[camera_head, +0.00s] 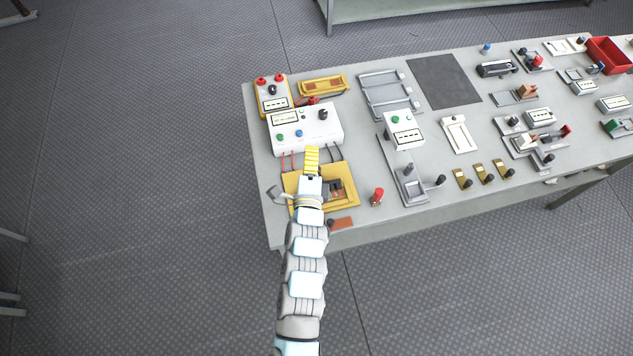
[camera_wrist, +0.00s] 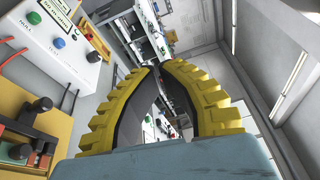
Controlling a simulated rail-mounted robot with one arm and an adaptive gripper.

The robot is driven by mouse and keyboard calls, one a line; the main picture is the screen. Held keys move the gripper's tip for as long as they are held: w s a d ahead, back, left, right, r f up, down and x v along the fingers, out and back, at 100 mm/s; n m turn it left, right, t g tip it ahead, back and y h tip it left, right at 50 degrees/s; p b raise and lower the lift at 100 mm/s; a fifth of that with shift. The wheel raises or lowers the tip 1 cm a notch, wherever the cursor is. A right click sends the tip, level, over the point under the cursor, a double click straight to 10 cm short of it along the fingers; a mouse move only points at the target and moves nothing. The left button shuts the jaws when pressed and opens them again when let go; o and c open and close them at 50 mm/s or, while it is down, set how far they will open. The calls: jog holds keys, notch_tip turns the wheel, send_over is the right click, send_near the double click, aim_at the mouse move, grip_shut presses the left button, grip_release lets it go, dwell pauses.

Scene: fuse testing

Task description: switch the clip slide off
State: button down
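My gripper (camera_head: 312,150) has yellow ribbed fingers and is over the near left part of the bench. In the wrist view its fingertips (camera_wrist: 156,68) come together with nothing between them. Below and beside it lies a yellow fixture board (camera_head: 348,204) with dark and copper-coloured parts, partly hidden by my arm. In the wrist view the board (camera_wrist: 12,98) is at the left edge, with a black-knobbed lever (camera_wrist: 40,105) and a green block (camera_wrist: 18,151). I cannot tell which part is the clip slide, or its position.
A white test box (camera_head: 305,128) with coloured buttons and wires stands just beyond the gripper. A red-topped piece (camera_head: 377,196) is right of the board. Several other fixtures fill the grey bench (camera_head: 440,197) to the right. Open floor (camera_head: 150,200) lies left.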

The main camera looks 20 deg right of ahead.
jog(key=s+f+m+g+y+b, duration=0.2)
jog(key=f+m+g+y, duration=0.1)
jog(key=f+m, duration=0.3)
jog(key=s+d+f+m+g+y+b, duration=0.1)
jog(key=s+f+m+g+y+b, duration=0.1)
jog(key=f+m, duration=0.5)
notch_tip(320, 180, down, 2)
jog(key=shift+s+d+f+g+y+b, duration=0.15)
jog(key=shift+s+d+g+y+b, duration=0.15)
jog(key=shift+g+y+b, duration=0.5)
jog(key=shift+p+x, duration=0.45)
jog(key=shift+x, duration=3.65)
jog(key=shift+w+d+f, duration=0.25)
jog(key=shift+w+f, duration=0.35)
jog(key=shift+f, duration=0.1)
jog(key=shift+p, duration=0.3)
